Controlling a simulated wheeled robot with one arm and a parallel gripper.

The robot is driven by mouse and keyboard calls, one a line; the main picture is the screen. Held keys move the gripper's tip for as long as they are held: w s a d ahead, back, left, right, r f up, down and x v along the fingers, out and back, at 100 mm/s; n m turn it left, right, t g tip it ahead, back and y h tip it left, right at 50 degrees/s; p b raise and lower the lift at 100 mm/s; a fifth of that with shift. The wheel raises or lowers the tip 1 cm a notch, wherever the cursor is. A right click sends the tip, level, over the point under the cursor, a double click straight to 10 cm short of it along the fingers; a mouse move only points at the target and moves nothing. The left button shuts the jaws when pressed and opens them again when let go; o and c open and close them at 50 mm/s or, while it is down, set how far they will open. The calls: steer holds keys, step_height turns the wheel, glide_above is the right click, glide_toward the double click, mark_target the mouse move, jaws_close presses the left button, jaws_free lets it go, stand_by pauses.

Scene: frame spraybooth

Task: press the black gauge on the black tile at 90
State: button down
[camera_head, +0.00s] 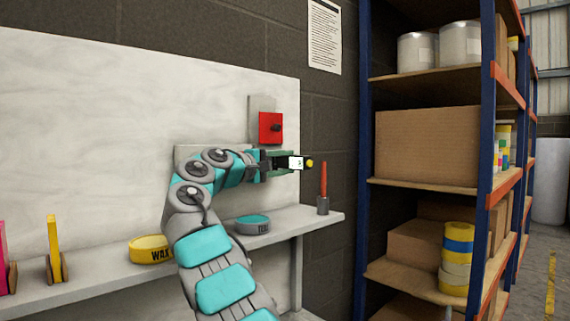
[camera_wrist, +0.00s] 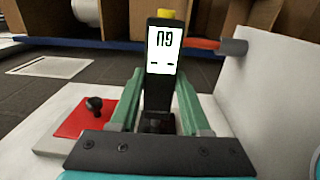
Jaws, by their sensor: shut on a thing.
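The black gauge (camera_wrist: 158,95) has a white display (camera_wrist: 161,58) and a yellow tip (camera_wrist: 166,14). It stands between the green fingers of my gripper (camera_wrist: 158,100), which is shut on it. The figures on the display are hard to read. In the head view, my gripper (camera_head: 276,162) is stretched out to the right in front of the white panel, and the gauge's white display (camera_head: 296,162) and yellow tip (camera_head: 309,163) point right. The tip touches nothing that I can see. I cannot make out a black tile in either view.
A red tile (camera_head: 271,128) with a black knob sits on a grey plate just above my gripper. Below, the shelf (camera_head: 110,278) holds a yellow WAX tin (camera_head: 149,250), a blue-lidded tin (camera_head: 252,224) and a red stick in a grey holder (camera_head: 323,190). Storage racks (camera_head: 427,180) stand right.

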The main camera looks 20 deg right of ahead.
mark_target(301, 164)
steer(key=shift+s+d+f+b, duration=0.1)
steer(key=shift+s+d+b, duration=0.1)
steer(key=shift+s+b, duration=0.45)
steer(key=s+b, duration=0.1)
steer(key=s+d+b, duration=0.1)
steer(key=shift+s+b, duration=0.4)
steer(key=shift+s+d+b, duration=0.25)
steer(key=shift+s+b, duration=0.2)
steer(key=shift+s, duration=0.05)
steer(key=shift+s+d+b, duration=0.2)
steer(key=shift+s+b, duration=0.15)
steer(key=shift+s, duration=0.25)
steer(key=shift+s+d+b, duration=0.2)
steer(key=shift+s+b, duration=0.1)
steer(key=shift+s, duration=0.3)
